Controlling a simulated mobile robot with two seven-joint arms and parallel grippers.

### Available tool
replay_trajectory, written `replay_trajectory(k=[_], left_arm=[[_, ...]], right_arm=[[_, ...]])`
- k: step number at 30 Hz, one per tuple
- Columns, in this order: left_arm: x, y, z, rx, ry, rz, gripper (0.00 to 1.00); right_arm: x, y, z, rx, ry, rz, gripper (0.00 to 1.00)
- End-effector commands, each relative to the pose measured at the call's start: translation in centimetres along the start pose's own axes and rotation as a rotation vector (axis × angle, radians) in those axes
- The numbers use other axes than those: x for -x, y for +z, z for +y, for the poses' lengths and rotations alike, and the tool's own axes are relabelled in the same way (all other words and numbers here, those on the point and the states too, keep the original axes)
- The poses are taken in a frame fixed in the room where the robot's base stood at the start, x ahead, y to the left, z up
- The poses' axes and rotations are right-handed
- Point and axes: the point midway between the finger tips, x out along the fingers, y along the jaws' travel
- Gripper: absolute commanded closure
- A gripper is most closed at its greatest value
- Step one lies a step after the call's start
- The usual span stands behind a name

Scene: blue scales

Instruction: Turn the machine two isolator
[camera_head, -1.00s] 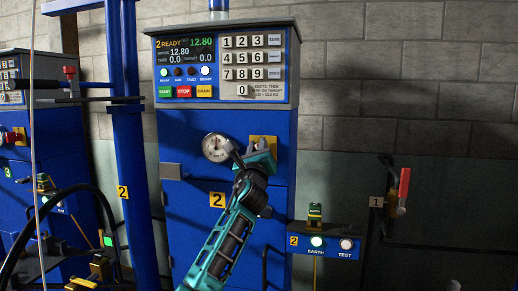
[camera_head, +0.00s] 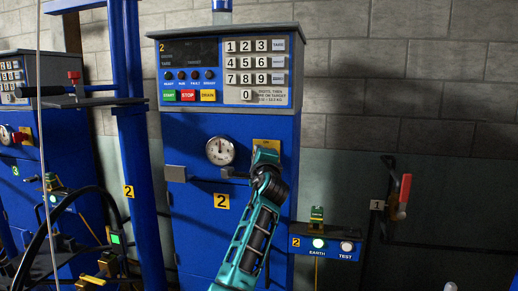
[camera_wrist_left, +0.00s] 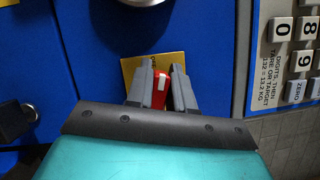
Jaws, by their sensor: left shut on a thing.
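Machine two's isolator has a yellow plate (camera_wrist_left: 130,64) and a red handle (camera_wrist_left: 161,88), seen in the left wrist view. My left gripper (camera_wrist_left: 160,80) is shut on the red handle, one finger on each side of it. In the head view my left gripper (camera_head: 243,173) is at the front of the blue cabinet, right of the gauge. The yellow plate (camera_head: 264,142) shows just above it, and the red handle is hidden there. Machine two's display (camera_head: 188,51) is dark and its row of indicator lamps (camera_head: 188,75) is unlit. My right gripper is not in view.
A round gauge (camera_head: 220,150) sits close left of the gripper, with a grey latch (camera_head: 176,173) beyond. A keypad (camera_head: 254,63) is above. An earth/test box (camera_head: 326,247) juts out at lower right. A blue post (camera_head: 133,150) stands left.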

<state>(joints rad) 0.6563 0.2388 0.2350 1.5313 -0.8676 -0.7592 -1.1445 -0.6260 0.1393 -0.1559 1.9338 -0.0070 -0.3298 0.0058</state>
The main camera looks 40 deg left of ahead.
Motion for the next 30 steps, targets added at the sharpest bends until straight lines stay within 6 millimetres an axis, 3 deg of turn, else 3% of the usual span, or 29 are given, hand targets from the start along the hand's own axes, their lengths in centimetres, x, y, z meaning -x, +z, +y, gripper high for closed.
replay_trajectory(k=[12, 30], left_arm=[[0.0, -0.1, 0.3, 0.224, 0.096, 0.002, 1.00], [0.0, -0.1, 0.5, 0.279, 0.117, 0.002, 1.00]], right_arm=[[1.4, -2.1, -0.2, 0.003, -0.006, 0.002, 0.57], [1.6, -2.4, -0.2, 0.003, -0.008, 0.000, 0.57]])
